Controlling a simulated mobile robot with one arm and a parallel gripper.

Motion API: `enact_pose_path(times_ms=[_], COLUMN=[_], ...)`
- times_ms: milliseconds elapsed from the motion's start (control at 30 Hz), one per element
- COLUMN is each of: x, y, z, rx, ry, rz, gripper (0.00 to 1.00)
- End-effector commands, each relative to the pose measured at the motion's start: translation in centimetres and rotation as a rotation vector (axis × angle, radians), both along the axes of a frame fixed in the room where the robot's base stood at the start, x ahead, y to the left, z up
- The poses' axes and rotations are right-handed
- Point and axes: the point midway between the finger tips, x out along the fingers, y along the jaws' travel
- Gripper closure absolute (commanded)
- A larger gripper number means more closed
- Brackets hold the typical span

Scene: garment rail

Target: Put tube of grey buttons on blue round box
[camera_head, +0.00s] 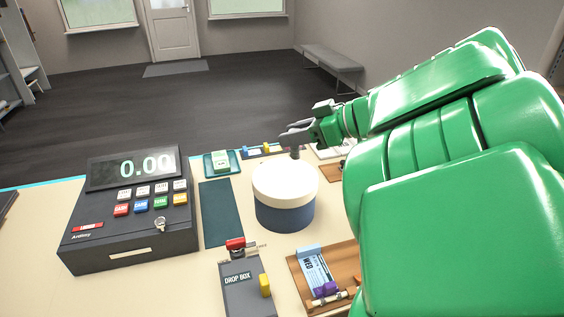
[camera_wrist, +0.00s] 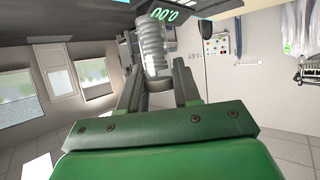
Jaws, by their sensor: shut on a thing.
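The blue round box (camera_head: 285,212) stands on the counter in the head view, upright, with a cream lid (camera_head: 285,181). My gripper (camera_head: 295,142) is above the far part of this lid. In the wrist view my gripper (camera_wrist: 159,88) is shut on the tube of grey buttons (camera_wrist: 152,48), a clear, ribbed grey cylinder between the two fingers. In the head view the tube is hard to tell from the dark fingers. I cannot tell whether its end touches the lid.
A cash register (camera_head: 130,215) stands at the left, with a dark green mat (camera_head: 221,213) beside it. A drop box (camera_head: 246,286) and a wooden tray (camera_head: 296,268) are in front of the box. A teal tray (camera_head: 236,168) lies behind. My green arm covers the right side.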

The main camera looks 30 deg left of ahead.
Motion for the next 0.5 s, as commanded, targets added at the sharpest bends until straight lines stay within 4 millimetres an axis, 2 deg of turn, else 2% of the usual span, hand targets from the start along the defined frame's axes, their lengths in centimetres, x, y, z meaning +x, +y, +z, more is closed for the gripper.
enact_pose_path(times_ms=[500], x=[4.2], y=[3.5], z=[-2.6], rx=[0.001], ry=[0.003], rz=[0.001], gripper=[0.97])
